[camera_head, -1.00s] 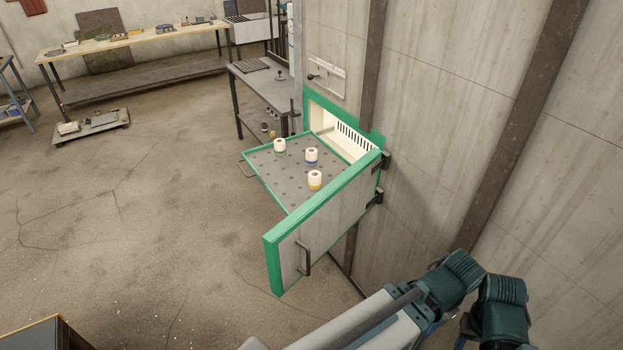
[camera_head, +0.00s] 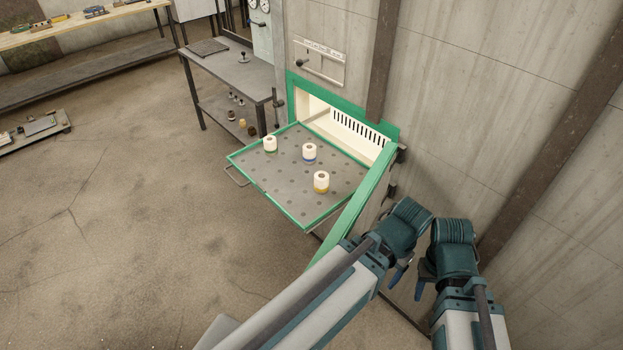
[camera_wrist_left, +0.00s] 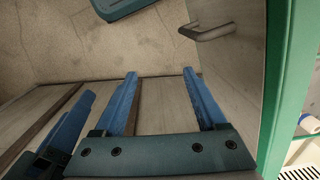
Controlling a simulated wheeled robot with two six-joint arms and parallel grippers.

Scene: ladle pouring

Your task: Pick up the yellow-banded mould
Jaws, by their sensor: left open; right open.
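The yellow-banded mould (camera_head: 321,178) is a white cylinder with a hole in its top and a yellow band low down. It stands upright on the pulled-out perforated tray (camera_head: 282,190), nearest to me of three moulds. My right gripper (camera_head: 420,288) is partly visible below its wrist, right of the door and well away from the mould. My left gripper (camera_head: 401,274) is mostly hidden behind its wrist. In the left wrist view the left gripper (camera_wrist_left: 163,85) is open with nothing between its two blue fingers.
A blue-banded mould (camera_head: 309,153) and a green-banded mould (camera_head: 270,144) stand farther back on the tray. The open green-edged door (camera_head: 352,212) lies between the tray and my grippers; its handle (camera_wrist_left: 210,30) shows in the left wrist view. A grey bench (camera_head: 232,72) stands behind.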

